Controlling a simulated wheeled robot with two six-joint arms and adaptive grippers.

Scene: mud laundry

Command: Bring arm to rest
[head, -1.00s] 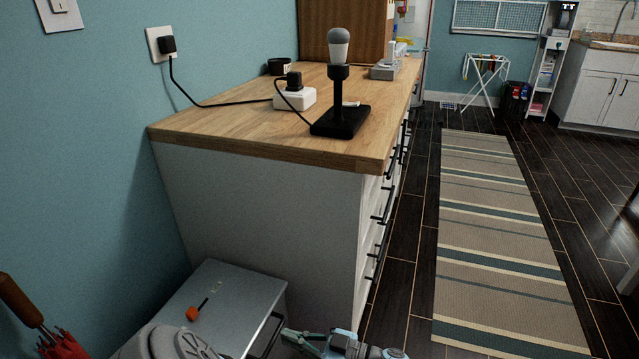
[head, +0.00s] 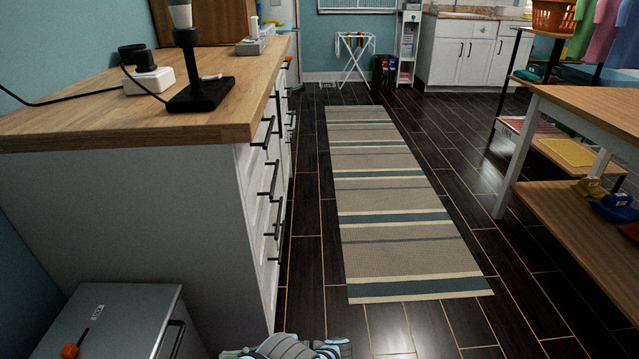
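A grey and light-blue part of my own arm shows at the bottom edge of the head view, left of centre, cut off by the frame. I cannot tell which arm it belongs to. No gripper fingers show, so both grippers are out of view. Nothing is seen held.
A wood-topped counter (head: 225,100) with black-handled drawers stands on the left, bearing a black lamp (head: 200,95). A grey cabinet (head: 130,310) with an orange-handled tool (head: 70,350) is at lower left. A striped rug (head: 385,200) lies clear. A wooden table (head: 590,105) stands right.

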